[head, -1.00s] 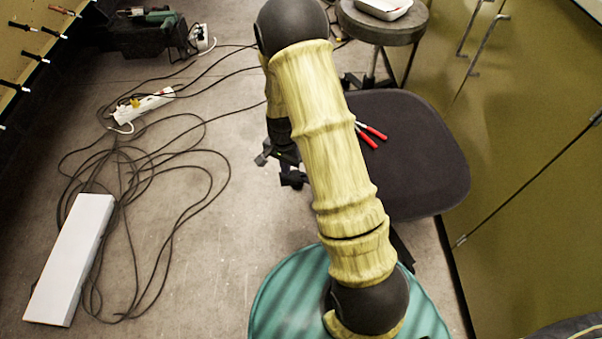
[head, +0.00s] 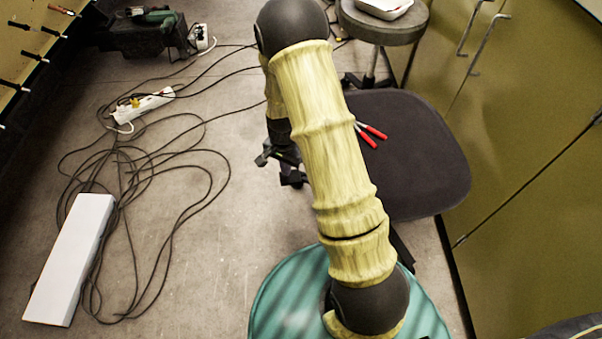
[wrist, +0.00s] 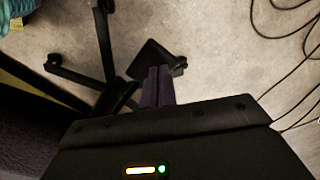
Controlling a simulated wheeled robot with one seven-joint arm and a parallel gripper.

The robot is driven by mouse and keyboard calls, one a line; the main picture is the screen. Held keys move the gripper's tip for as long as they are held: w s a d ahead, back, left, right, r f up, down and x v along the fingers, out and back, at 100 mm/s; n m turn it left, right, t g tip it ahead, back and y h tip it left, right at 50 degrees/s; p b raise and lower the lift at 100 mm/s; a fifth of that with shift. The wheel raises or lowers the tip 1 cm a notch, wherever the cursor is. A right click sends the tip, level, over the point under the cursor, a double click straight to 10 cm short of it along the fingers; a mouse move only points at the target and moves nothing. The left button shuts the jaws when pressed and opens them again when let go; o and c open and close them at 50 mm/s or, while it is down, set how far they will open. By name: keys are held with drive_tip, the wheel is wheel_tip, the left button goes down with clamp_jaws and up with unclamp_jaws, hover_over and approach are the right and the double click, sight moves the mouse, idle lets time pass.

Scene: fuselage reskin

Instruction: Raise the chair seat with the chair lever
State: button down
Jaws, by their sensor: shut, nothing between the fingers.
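The chair's dark seat (head: 415,160) lies right of my arm in the head view, with red-handled pliers (head: 372,134) on it. In the wrist view a dark seat edge (wrist: 25,125) shows at lower left, beside the black column and base legs (wrist: 104,45). My gripper (wrist: 160,78) is shut and empty, its fingers pointing toward the floor area under the chair. A black flat part (wrist: 150,58) shows just beyond the fingertips; I cannot tell whether it is the lever or part of the base, or whether the fingers touch it. My gripper is not clear in the head view.
A round stool (head: 385,25) stands behind the chair, and olive cabinets (head: 530,190) close off the right. Loose cables (head: 150,190), a power strip (head: 143,103) and a white box (head: 70,260) lie on the left floor. Bare floor lies between cables and chair.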

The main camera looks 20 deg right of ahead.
drive_tip(key=shift+f+b, duration=0.9)
drive_tip(key=shift+f, duration=1)
drive_tip(key=shift+s+r+p, duration=0.15)
drive_tip(key=shift+r+p, duration=0.95)
drive_tip(key=shift+p, duration=0.4)
idle(0.5)
